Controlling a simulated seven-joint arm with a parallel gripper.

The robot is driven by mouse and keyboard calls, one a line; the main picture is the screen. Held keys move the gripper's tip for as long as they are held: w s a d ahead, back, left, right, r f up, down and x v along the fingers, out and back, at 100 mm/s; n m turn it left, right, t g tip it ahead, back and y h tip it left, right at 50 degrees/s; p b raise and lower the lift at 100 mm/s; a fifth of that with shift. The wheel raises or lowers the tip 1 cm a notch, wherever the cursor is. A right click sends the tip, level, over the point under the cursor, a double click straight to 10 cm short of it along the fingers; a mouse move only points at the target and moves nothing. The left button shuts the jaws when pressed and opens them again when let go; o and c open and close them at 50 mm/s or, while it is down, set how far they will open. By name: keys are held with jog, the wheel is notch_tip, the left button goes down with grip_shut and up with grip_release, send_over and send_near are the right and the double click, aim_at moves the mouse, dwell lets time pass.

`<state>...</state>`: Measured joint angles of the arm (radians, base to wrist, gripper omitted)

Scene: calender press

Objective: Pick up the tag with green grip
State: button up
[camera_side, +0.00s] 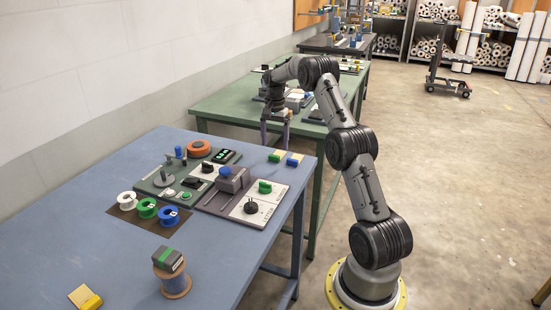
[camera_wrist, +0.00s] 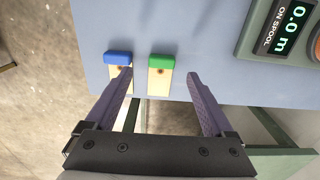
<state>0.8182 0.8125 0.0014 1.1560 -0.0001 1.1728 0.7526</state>
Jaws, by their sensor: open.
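The tag with green grip (camera_wrist: 162,61) lies on the blue table near its edge, a pale wooden strip with a green bar at one end. It also shows in the side view (camera_side: 275,157). A similar tag with blue grip (camera_wrist: 118,57) lies beside it, left in the wrist view and right in the side view (camera_side: 295,160). My gripper (camera_wrist: 157,76) is open and empty, pointing down. In the wrist view the green-grip tag shows between its fingers, and the left fingertip overlaps the blue-grip tag. In the side view my gripper (camera_side: 275,140) appears above and behind the tags.
The blue table (camera_side: 110,240) carries a control panel (camera_side: 262,208), an orange ring (camera_side: 199,149), several wire spools (camera_side: 147,208) and a spool display (camera_wrist: 290,28). A green table (camera_side: 225,105) stands behind.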

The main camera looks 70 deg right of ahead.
aim_at(274, 153)
jog(key=shift+w+f, duration=0.15)
jog(key=shift+f, duration=2.55)
grip_shut()
jog(key=shift+r, duration=0.15)
